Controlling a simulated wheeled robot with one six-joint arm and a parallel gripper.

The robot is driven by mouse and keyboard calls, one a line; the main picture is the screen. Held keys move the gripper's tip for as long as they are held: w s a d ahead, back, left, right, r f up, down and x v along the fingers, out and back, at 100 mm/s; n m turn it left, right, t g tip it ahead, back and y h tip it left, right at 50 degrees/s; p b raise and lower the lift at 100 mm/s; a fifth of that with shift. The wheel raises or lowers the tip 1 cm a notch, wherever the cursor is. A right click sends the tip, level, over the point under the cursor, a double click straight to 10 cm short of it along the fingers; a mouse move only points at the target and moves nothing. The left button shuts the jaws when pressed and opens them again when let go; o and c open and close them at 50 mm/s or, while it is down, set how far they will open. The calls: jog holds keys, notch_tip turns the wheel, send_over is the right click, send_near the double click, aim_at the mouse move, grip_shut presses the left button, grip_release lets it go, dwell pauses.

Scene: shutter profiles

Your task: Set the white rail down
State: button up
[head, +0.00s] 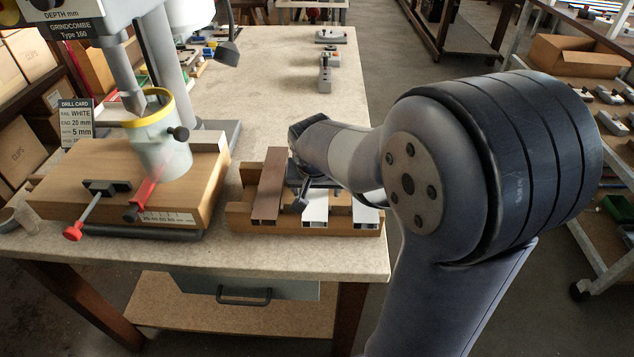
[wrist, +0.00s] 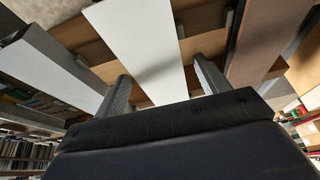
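The white rail (head: 315,206) lies in the middle of a wooden rack (head: 253,226), its front end level with its neighbours. It fills the centre of the wrist view (wrist: 139,40). My gripper (wrist: 160,68) is over this rail, with one finger on each side. Wood shows between the fingers and the rail's edges, so the gripper looks open.
A brown rail (head: 268,188) lies left of the white rail, and another pale rail (head: 366,214) lies to its right. A drill stand with a wooden block (head: 110,170) and red-handled clamp is further left. The bench (head: 290,90) behind is mostly clear.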

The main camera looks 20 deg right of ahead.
jog(key=c, duration=1.1)
